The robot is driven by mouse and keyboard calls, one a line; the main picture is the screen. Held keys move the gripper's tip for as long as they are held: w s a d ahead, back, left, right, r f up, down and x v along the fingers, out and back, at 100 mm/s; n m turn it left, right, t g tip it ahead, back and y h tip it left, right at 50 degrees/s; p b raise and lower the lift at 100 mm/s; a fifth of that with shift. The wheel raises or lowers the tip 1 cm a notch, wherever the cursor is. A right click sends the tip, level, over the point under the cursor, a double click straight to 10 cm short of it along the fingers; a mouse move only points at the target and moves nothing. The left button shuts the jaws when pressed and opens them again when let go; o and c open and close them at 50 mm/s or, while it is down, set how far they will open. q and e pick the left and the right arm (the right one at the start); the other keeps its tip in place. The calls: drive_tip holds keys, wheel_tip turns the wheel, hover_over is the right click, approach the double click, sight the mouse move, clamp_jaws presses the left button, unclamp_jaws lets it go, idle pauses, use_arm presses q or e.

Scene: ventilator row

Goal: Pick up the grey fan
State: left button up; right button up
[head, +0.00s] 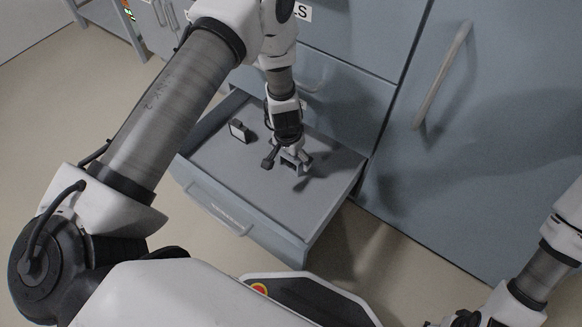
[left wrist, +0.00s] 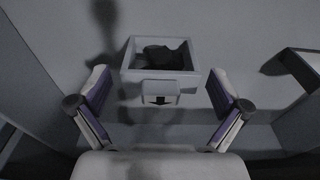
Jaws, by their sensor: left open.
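The grey fan (left wrist: 131,62), a square light-grey frame with a dark inside and a tab with a black arrow, stands in the open drawer (head: 222,158). In the head view the fan (head: 291,165) is partly hidden by my left gripper (head: 287,159). My left gripper points down at it; in the left wrist view the gripper (left wrist: 155,103) is open, its two fingers apart on either side of the tab, with visible gaps and nothing between them held. My right gripper (head: 462,319) is only partly in view at the bottom edge, its jaws unclear.
A small dark block with a pale square face (head: 238,131) stands in the drawer, left of the fan. Raised drawer walls surround both. The blue-grey cabinet front (head: 470,150) with a long handle (head: 442,75) rises behind and right. The drawer's near floor is clear.

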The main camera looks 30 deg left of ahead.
use_arm(q)
drive_tip(key=shift+w+f, duration=0.1)
drive_tip(key=shift+f, duration=0.3)
drive_tip(key=shift+r, duration=0.15)
drive_tip(key=c, duration=1.2)
drive_tip(key=shift+r, duration=0.1)
